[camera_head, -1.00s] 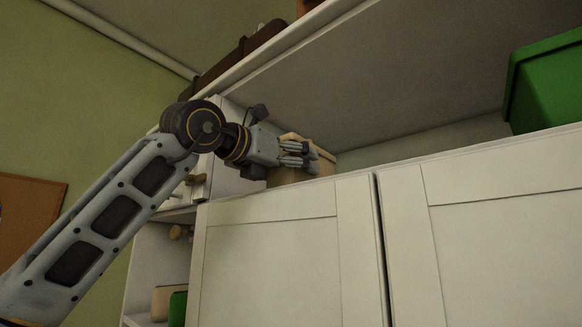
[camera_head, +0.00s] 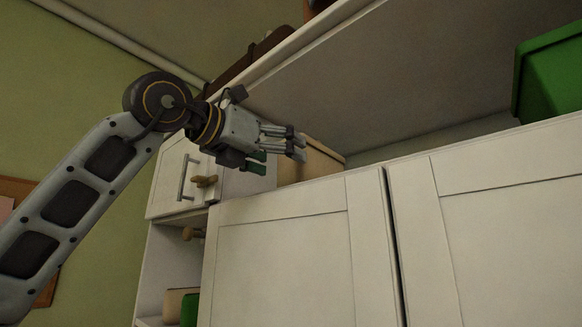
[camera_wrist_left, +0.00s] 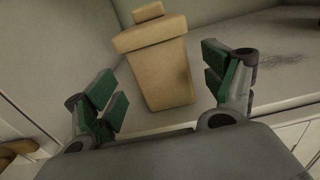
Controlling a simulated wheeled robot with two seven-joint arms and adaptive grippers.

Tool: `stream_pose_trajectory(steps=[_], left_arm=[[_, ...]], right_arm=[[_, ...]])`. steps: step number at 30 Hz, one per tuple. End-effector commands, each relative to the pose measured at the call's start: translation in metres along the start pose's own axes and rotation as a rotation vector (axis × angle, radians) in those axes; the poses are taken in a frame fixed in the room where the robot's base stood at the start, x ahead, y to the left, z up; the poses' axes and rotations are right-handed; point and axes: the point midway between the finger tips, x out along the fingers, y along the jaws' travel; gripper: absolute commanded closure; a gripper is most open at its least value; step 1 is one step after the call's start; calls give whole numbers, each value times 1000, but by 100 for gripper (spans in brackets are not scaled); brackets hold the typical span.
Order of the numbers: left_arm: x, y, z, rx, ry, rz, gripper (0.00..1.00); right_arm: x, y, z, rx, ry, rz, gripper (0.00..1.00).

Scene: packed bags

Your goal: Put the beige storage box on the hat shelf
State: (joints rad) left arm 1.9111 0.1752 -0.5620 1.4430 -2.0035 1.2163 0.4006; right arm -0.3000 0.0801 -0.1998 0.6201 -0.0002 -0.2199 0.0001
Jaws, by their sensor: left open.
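The beige storage box (camera_head: 312,162) stands on the hat shelf, the open shelf above the white cabinet doors, partly hidden behind my left gripper (camera_head: 280,150) in the head view. In the left wrist view the box (camera_wrist_left: 162,65) shows a lid with a small raised part on top. It stands ahead of my left gripper (camera_wrist_left: 168,92), seen between the two green-padded fingers, with gaps on both sides. My left gripper is open and empty, in front of the shelf. The shelf's bare floor also shows in the wrist view (camera_wrist_left: 275,85). My right gripper is not in view.
A green box (camera_head: 550,75) stands on the shelf at the right. White cabinet doors (camera_head: 290,250) lie below the shelf edge. A small cabinet door with a handle (camera_head: 182,178) is at the left. The shelf between the two boxes is clear.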

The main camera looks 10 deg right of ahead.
Motion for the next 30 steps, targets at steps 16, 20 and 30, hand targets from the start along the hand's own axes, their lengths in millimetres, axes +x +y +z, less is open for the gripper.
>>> stream_pose_trajectory(steps=[16, 20, 30], left_arm=[[-50, 0, 0, 0, 0, 0, 17], [-50, 0, 0, 0, 0, -1, 17], [-50, 0, 0, 0, 0, -1, 17]], right_arm=[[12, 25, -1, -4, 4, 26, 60], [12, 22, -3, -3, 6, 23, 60], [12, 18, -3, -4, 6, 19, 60]])
